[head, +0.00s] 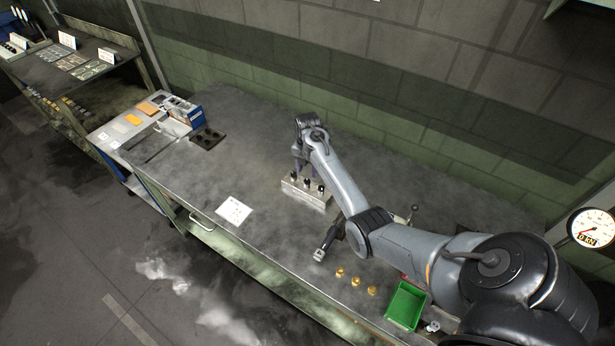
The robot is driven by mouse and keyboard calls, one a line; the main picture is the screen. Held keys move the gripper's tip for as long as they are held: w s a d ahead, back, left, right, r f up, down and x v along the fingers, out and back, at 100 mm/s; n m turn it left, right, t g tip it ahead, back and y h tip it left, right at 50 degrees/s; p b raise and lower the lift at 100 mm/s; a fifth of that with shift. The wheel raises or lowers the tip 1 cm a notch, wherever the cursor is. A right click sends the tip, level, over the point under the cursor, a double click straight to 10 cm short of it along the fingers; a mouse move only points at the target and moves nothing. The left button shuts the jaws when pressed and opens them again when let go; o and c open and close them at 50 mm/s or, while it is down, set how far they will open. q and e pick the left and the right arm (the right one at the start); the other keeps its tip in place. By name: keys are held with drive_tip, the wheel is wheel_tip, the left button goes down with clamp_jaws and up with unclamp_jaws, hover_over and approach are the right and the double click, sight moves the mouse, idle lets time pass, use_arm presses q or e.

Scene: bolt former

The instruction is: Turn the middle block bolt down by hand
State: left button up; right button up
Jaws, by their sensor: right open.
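A metal block (303,194) stands on the grey workbench, with a row of dark-headed bolts along its top. The middle block bolt (307,183) stands upright between its neighbours. My right arm reaches in from the right, and its gripper (303,172) points down just behind and above the block. The gripper is open. Its fingertips are small and partly hidden by my arm, so I cannot tell whether they touch a bolt. My left gripper does not show.
A green tray (391,314), several brass pieces (355,282) and a dark clamp-like tool (327,243) lie at the front right. A white sheet (234,210) lies at the front left. A dark holed plate (207,138) sits farther back. The bench left of the block is mostly clear.

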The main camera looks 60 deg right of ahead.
sight(307, 180)
drive_tip(key=shift+f, duration=2.25)
drive_tip(key=shift+c, duration=0.3)
clamp_jaws()
